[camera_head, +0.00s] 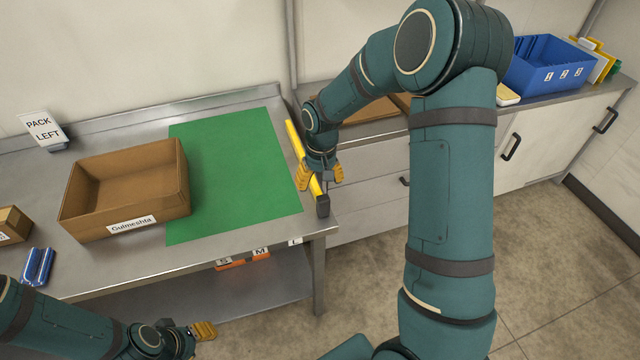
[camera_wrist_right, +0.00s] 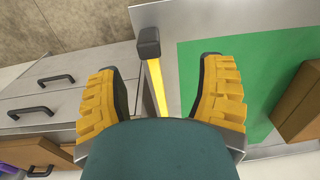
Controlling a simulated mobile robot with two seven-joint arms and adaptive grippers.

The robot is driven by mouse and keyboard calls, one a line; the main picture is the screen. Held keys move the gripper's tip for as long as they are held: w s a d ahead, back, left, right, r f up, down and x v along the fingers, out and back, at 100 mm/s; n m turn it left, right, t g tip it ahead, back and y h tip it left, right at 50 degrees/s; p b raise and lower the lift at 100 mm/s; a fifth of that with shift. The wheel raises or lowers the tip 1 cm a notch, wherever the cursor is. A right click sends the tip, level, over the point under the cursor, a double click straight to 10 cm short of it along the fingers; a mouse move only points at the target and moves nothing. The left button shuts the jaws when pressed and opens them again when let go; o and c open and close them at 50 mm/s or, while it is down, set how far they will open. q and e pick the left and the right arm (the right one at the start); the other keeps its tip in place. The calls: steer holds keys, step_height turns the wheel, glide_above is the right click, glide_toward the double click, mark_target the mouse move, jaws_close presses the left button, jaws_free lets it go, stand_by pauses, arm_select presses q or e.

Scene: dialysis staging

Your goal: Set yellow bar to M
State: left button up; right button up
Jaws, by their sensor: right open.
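The yellow bar (camera_head: 296,145) lies along the right edge of the green mat (camera_head: 230,170), its dark end block (camera_head: 322,205) by the table's front edge near the L label (camera_head: 295,241). The M label (camera_head: 260,252) sits left of it on the front edge, then the S label (camera_head: 223,262). My right gripper (camera_head: 320,178) is open over the bar near its block. In the right wrist view the bar (camera_wrist_right: 157,88) runs between the open yellow fingers (camera_wrist_right: 162,90); contact cannot be told. My left gripper (camera_head: 203,330) is low at the front left, its opening unclear.
A cardboard box (camera_head: 125,190) labelled Gulmeshta stands on the metal table, overlapping the mat's left side. Blue packs (camera_head: 38,267) and a small box (camera_head: 12,225) lie further left. A blue bin (camera_head: 548,65) stands on the right counter. Most of the mat is clear.

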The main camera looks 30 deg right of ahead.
mark_target(323, 198)
steer(key=f, duration=0.3)
steer(key=w+d+f, duration=0.1)
steer(key=f, duration=0.3)
steer(key=d+f+b, duration=0.1)
steer(key=f, duration=0.3)
steer(key=shift+w+f, duration=0.15)
steer(key=shift+f, duration=0.1)
jaws_close()
